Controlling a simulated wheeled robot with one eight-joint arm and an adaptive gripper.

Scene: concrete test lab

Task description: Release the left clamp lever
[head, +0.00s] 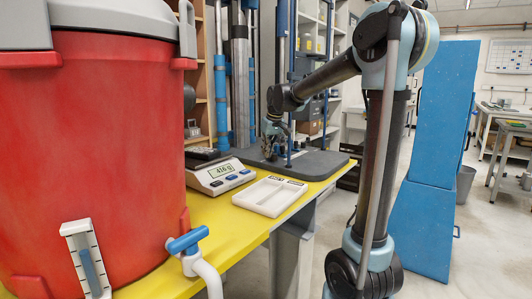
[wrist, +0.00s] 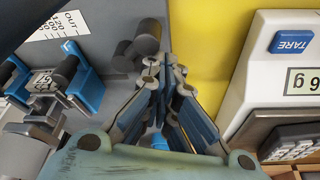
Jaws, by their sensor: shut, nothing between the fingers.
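My gripper (head: 273,136) is low over the grey base plate (head: 310,165) of the test machine. In the wrist view my gripper (wrist: 165,70) has its blue-grey fingers drawn together with nothing between them. Just beyond the fingertips are dark grey cylindrical parts (wrist: 148,36); they may belong to a clamp lever, but I cannot tell, nor whether the fingers touch them. To the left in the wrist view is a blue clamp-like bracket (wrist: 86,88) with a dark round bar. The left clamp lever cannot be clearly made out in the head view, where my gripper covers that area.
A scale (head: 219,175) reading about 416 g and a white tray (head: 270,196) stand on the yellow table (head: 236,225) in front of the base plate. The scale (wrist: 262,75) is close on the right in the wrist view. A large red drum (head: 110,150) fills the left.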

